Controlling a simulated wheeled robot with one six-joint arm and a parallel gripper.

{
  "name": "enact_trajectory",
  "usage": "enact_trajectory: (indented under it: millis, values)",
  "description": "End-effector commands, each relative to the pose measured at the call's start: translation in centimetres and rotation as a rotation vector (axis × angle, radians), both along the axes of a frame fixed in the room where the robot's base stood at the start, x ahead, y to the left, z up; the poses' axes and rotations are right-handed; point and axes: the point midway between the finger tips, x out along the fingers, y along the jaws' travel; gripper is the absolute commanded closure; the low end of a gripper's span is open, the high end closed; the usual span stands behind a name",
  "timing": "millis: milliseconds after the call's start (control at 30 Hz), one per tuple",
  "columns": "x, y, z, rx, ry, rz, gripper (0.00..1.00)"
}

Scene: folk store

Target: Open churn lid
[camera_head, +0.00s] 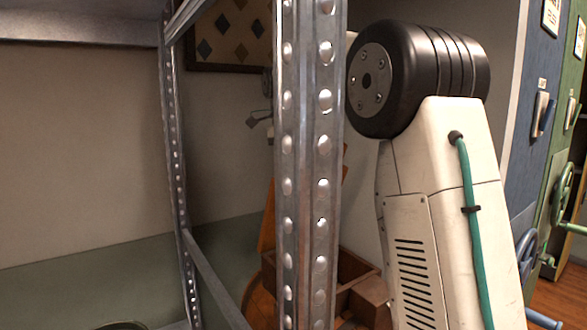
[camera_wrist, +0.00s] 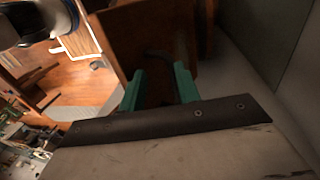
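A brown wooden piece (camera_wrist: 130,35), which looks like part of the churn, fills the upper middle of the wrist view. A dark curved strip shows on it beyond my fingers. My gripper (camera_wrist: 158,76) has two green fingers set apart, with bare wood visible between them and nothing clearly held. I cannot tell whether the fingers touch the wood. In the head view, a wooden open-topped box shape (camera_head: 356,268) and an upright orange-brown board (camera_head: 267,218) show partly behind a metal post. I cannot tell which piece is the lid. My gripper is hidden in the head view.
A perforated metal shelf post (camera_head: 308,150) stands close in front, with another post (camera_head: 174,150) to its left. Blue and green panels with handwheels (camera_head: 563,192) stand at the right. A pale wall (camera_wrist: 285,60) is at the right of the wrist view.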

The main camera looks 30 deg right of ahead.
Motion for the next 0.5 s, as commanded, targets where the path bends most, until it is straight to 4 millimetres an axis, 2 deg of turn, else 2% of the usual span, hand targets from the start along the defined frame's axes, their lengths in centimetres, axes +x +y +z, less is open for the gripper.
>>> enact_trajectory:
  millis: [200, 500]
  values:
    - [-2.2, 0.4, 0.2, 0.000, 0.000, 0.000, 0.68]
    - [-2.5, 0.5, 0.2, 0.000, 0.000, 0.000, 0.68]
